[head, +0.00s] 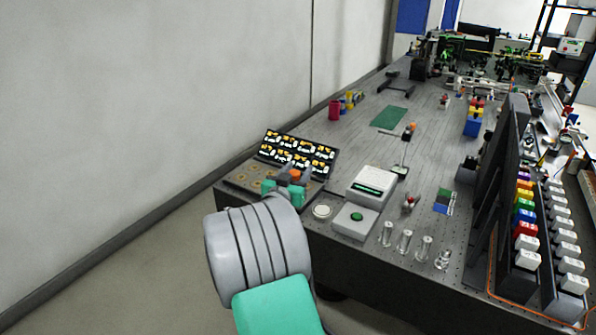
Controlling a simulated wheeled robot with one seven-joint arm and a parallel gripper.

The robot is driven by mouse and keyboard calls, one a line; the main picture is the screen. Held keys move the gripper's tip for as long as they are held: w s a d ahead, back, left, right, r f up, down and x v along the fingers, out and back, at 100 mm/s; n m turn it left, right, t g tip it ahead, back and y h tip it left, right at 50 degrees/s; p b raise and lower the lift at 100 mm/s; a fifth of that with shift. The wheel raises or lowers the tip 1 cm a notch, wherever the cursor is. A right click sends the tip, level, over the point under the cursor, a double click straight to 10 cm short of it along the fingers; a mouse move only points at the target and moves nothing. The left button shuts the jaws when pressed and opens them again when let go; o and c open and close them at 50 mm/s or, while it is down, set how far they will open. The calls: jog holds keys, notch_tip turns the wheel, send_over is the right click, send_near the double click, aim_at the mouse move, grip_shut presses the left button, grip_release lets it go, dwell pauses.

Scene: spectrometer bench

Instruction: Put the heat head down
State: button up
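My arm reaches from the bottom of the head view to the near left corner of the bench. My gripper (284,186), with teal parts, is small and partly hidden by my own wrist. A small grey and orange piece (295,176), possibly the heat head, shows right at the gripper, over the brown board (240,181) with round marks. I cannot tell whether the fingers are closed on it or whether it touches the board. A similar small orange-ended piece (411,128) stands farther back on the bench (350,140).
A black rack (323,163) of yellow and white pieces stands just behind the gripper. A white disc (322,212), a green-button box (355,221) and a white instrument (371,187) are to the right. Several glass vials (405,241) stand near the front edge. A green mat (389,117) lies farther back.

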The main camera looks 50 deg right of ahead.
jog(key=shift+o, duration=0.3)
jog(key=shift+r, duration=0.2)
jog(key=shift+a+f, duration=0.15)
jog(key=shift+a, duration=0.2)
jog(key=b+v, duration=0.2)
jog(key=v, duration=0.9)
jog(key=w+a+f+n+y, duration=0.35)
jog(key=a+f+y, duration=0.6)
jog(key=a, duration=0.45)
jog(key=s+a+f+n+g+y, duration=0.1)
jog(key=s+a+n+y, duration=0.3)
jog(key=a, duration=0.7)
jog(key=s+a+f+n+g+y, duration=0.2)
jog(key=s+a+n+y, duration=0.2)
jog(key=a+n, duration=0.3)
jog(key=s+a, duration=0.1)
jog(key=a, duration=0.4)
jog(key=shift+s, duration=0.25)
